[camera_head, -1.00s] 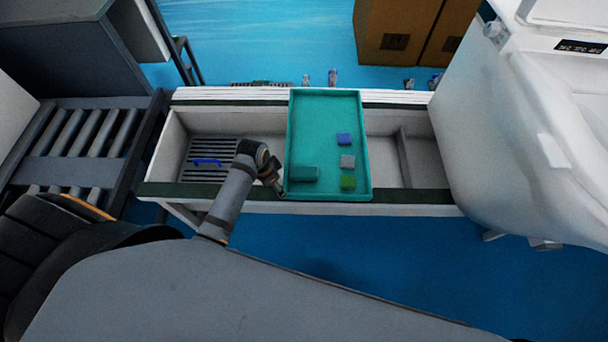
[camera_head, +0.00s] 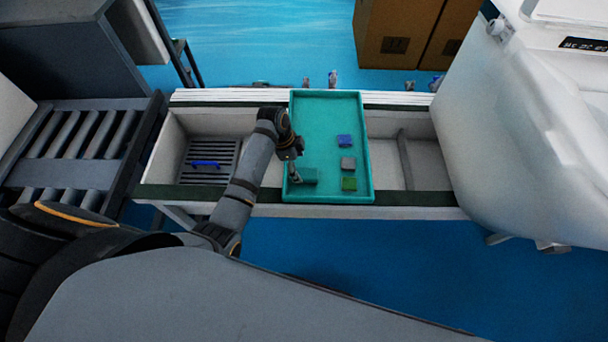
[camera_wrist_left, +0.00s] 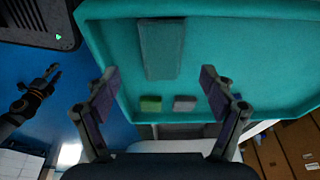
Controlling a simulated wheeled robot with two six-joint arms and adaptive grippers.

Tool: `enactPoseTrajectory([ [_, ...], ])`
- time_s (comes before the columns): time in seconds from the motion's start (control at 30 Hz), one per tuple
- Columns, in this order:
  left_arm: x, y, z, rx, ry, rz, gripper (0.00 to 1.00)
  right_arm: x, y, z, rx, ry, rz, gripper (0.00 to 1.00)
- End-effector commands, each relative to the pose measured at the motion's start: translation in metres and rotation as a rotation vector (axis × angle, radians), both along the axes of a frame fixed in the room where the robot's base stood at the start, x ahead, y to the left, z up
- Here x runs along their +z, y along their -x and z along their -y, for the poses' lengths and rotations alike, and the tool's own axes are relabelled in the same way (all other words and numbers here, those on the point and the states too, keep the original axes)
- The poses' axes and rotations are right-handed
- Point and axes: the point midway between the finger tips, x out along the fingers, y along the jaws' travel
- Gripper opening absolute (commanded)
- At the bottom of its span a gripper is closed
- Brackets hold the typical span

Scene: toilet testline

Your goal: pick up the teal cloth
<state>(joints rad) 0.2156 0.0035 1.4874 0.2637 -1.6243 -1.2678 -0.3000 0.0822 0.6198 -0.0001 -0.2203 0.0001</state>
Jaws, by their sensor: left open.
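The teal cloth (camera_head: 309,177) is a folded, dark teal block lying flat in the near left corner of the teal tray (camera_head: 320,110). In the left wrist view the cloth (camera_wrist_left: 162,48) lies ahead of the fingertips, roughly centred between them. My left gripper (camera_head: 295,178) is over the tray's left side, beside the cloth. In the left wrist view the left gripper (camera_wrist_left: 158,82) is open and empty, its two fingers apart. Another dark gripper (camera_wrist_left: 36,95), seemingly my right one, shows small at the left of the wrist view; its jaw state is unclear.
A blue block (camera_head: 344,141), a grey block (camera_head: 347,163) and a green block (camera_head: 349,184) lie along the tray's right side. The tray rests across a white trough (camera_head: 400,200).

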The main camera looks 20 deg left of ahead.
Motion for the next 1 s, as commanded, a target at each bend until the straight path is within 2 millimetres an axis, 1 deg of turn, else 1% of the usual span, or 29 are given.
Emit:
enactPoseTrajectory([
  [0.2, -0.035, -0.006, 0.009, 0.0, 0.002, -0.004, 0.83, -0.009, 0.0, 0.0, 0.0, 0.0, 0.0, 0.4],
  [0.3, -0.046, -0.007, 0.012, 0.0, 0.001, -0.002, 0.83, -0.01, 0.0, 0.0, 0.0, 0.0, 0.0, 0.4],
  [0.4, -0.049, -0.007, 0.012, 0.0, 0.0, 0.0, 0.83, -0.01, 0.0, 0.0, 0.0, 0.0, 0.0, 0.4],
  [0.57, -0.049, -0.007, 0.012, 0.001, 0.0, 0.0, 0.83, -0.01, 0.0, 0.0, 0.0, 0.0, 0.001, 0.4],
  [0.9, -0.048, -0.007, 0.012, 0.001, 0.0, 0.0, 0.37, -0.01, 0.0, -0.003, -0.002, -0.004, 0.001, 0.4],
  [0.93, -0.048, -0.007, 0.012, 0.001, 0.0, 0.0, 0.34, -0.01, 0.0, -0.003, -0.002, -0.004, 0.001, 0.4],
  [1.0, -0.048, -0.007, 0.012, 0.001, 0.0, 0.0, 0.34, -0.01, 0.0, -0.004, -0.002, -0.004, 0.001, 0.4],
])
